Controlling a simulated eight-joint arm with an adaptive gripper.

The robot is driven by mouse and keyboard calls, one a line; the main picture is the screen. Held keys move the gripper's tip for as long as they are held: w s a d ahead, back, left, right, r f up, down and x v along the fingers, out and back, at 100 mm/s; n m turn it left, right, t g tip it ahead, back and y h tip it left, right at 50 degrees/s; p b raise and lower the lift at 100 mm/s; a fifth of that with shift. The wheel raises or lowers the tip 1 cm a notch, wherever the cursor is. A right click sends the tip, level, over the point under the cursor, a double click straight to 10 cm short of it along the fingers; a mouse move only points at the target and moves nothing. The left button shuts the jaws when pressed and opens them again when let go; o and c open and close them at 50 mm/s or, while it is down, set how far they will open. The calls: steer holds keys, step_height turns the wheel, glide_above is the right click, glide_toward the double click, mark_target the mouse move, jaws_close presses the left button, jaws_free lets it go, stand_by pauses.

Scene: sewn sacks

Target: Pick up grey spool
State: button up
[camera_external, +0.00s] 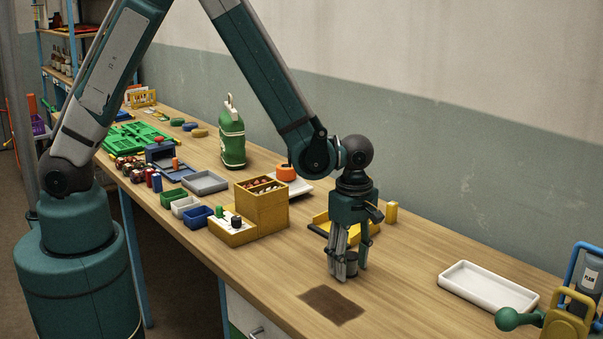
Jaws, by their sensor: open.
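A small dark grey spool (351,262) stands on the wooden table, right of the yellow box. My gripper (347,270) points straight down over it, with its fingers spread on either side of the spool. The fingers are open and their tips are close to the table top. The near fingers partly hide the spool. I cannot tell whether any finger touches it.
A dark brown patch (332,305) lies in front of my gripper. A yellow tray (318,226) and a small yellow block (391,212) are behind it. A yellow box (262,204) stands to the left, and a white tray (488,286) lies to the right.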

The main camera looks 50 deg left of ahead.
mark_target(351, 255)
steer(key=c, duration=1)
steer(key=shift+r, duration=0.2)
steer(key=shift+r, duration=4.8)
